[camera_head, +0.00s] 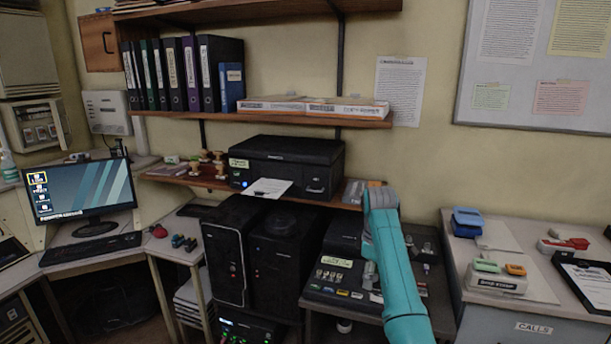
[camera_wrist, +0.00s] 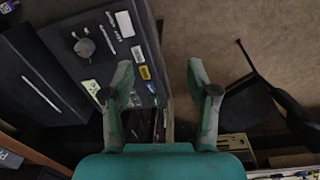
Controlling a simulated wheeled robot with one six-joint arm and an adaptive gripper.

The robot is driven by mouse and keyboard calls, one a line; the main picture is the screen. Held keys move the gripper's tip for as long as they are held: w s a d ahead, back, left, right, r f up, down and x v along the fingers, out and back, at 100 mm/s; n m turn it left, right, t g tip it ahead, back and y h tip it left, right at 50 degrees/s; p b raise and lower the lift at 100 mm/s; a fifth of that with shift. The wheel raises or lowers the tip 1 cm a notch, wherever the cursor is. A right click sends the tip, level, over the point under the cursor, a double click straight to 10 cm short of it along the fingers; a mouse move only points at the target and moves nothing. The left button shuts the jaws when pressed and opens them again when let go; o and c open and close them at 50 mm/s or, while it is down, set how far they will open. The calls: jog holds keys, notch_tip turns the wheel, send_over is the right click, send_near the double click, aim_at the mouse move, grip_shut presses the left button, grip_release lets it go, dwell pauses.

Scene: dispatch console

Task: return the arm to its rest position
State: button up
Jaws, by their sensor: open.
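My gripper (camera_wrist: 162,92) shows in the wrist view with its two fingers spread wide apart. Nothing is held between them. It points down over the edge of the dark console panel (camera_wrist: 75,20), with carpeted floor beyond. In the head view my teal arm rises from the bottom edge and bends near the small shelf. The console desk (camera_head: 318,296) lies below and beside the arm.
A black printer (camera_head: 286,166) stands on a shelf left of my arm, above two black computer towers (camera_head: 228,250). A side cabinet (camera_head: 515,312) with staplers and a clipboard stands to the right. The wrist view shows a black chair (camera_wrist: 252,105) on the floor.

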jog(key=s+f+m+t, duration=0.15)
jog(key=s+f, duration=0.25)
jog(key=f, duration=0.9)
jog(key=s+f+m+t, duration=0.15)
jog(key=s+f, duration=0.25)
jog(key=f, duration=0.9)
jog(key=s+f+m+t, duration=0.1)
jog(key=s+f+t, duration=0.1)
jog(key=s+f, duration=0.6)
jog(key=s+f+m+t, duration=0.2)
jog(key=s+f, duration=0.2)
jog(key=s, duration=0.7)
jog(key=s+r+m+t, duration=0.2)
jog(key=s+r, duration=0.1)
jog(key=s, duration=0.9)
jog(key=s+r+m+t, duration=0.15)
jog(key=s+r, duration=0.25)
jog(key=s, duration=0.8)
jog(key=s+r+m+t, duration=0.1)
jog(key=s+r+t, duration=0.1)
jog(key=s+r, duration=0.5)
jog(key=s+r+m+t, duration=0.1)
jog(key=s+r, duration=0.7)
jog(key=r, duration=0.5)
jog(key=shift+d+r+m+t, duration=0.3)
jog(key=shift+r+m+t, duration=0.05)
jog(key=shift+r, duration=0.05)
